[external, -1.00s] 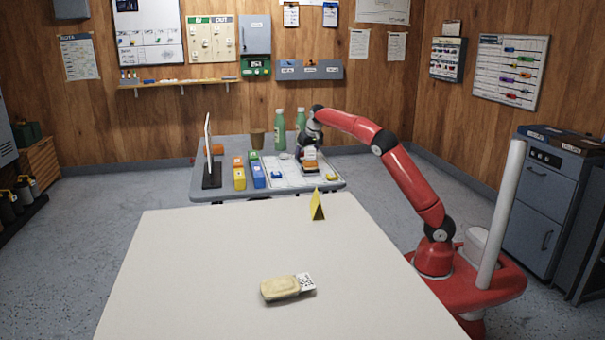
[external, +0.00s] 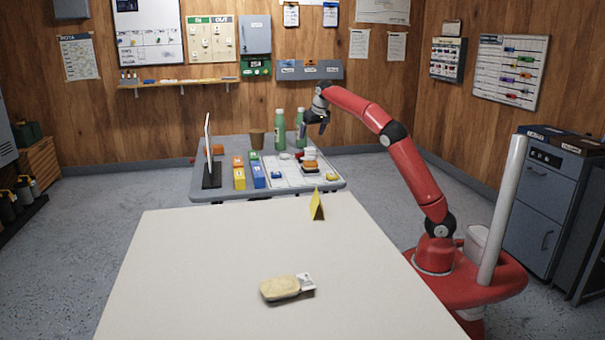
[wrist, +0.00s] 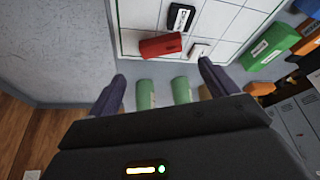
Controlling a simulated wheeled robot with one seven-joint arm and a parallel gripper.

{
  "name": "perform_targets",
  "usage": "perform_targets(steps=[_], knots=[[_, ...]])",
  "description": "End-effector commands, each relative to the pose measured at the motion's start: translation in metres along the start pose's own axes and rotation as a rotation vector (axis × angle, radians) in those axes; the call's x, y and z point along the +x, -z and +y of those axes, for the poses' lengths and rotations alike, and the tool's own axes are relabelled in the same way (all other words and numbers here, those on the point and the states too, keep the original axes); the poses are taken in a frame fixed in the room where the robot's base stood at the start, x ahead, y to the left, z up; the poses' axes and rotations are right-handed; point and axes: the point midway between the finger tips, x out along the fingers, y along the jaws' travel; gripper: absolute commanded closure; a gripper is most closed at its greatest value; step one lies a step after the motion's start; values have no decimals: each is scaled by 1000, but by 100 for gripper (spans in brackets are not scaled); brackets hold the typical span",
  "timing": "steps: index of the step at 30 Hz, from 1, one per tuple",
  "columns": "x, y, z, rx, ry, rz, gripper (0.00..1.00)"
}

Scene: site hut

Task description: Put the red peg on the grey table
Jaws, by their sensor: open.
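A short red bar with a white label, which I take for the red peg (wrist: 160,46), lies on a white gridded sheet (wrist: 140,12) in the wrist view. In the external view the red peg (external: 309,163) is small and close to other pieces on the far grey table (external: 208,192). My gripper (external: 314,128) is open and empty, above the back right of that table. In the wrist view my gripper (wrist: 161,72) has its fingers spread, apart from the red bar. The bar's underside is hidden.
A black labelled piece (wrist: 180,18) and a white one (wrist: 199,49) lie beside the red bar. Green bottles (external: 280,130) stand behind. The near pale table (external: 200,260) is mostly clear.

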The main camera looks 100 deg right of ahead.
Motion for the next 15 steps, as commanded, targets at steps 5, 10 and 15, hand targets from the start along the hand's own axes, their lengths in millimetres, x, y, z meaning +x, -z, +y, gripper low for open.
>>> perform_targets(steps=[5,10,15], knots=[[-10,0,0,1,0,0,15],[-11,-1,0,0,2,0,15],[-27,-26,-14,-36,74,-11,15]])
